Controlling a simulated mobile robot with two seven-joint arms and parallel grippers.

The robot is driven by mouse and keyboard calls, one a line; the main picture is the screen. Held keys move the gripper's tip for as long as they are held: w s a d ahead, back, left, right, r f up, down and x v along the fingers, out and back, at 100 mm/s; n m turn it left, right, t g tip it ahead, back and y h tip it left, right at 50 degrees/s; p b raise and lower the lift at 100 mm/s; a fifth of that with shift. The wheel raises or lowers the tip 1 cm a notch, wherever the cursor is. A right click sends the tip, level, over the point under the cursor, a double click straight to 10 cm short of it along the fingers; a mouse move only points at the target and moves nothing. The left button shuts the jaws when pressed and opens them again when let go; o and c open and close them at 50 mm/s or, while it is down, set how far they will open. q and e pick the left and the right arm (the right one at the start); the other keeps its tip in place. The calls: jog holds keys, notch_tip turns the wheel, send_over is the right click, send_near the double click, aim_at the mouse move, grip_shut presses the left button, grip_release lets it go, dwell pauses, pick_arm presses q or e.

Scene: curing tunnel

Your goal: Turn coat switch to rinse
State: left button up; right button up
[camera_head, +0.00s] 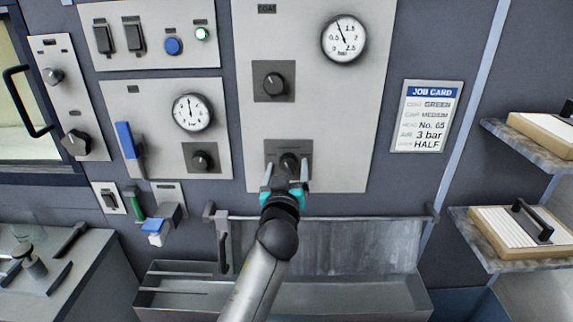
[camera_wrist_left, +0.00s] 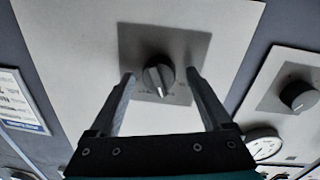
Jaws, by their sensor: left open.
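The COAT panel (camera_head: 320,110) is a pale plate on the wall with a gauge and two dark knobs. Its lower knob (camera_head: 289,158), on a grey square plate, is at the tip of my left gripper (camera_head: 287,172). In the left wrist view this knob (camera_wrist_left: 158,77) shows a light pointer line; the small marks below it are too small to read. My left gripper (camera_wrist_left: 160,80) is open, one finger on each side of the knob, with gaps visible. I cannot tell how deep the fingertips reach. My right gripper is not in view.
The upper knob (camera_head: 273,83) and pressure gauge (camera_head: 344,39) are above. A neighbouring panel (camera_head: 165,100) with a blue lever (camera_head: 129,142) stands to the left. A job card (camera_head: 427,116) hangs right. A metal trough (camera_head: 330,295) lies below; shelves with trays (camera_head: 530,245) are at the right.

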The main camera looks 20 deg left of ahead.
pick_arm(q)
grip_shut()
dwell(0.8)
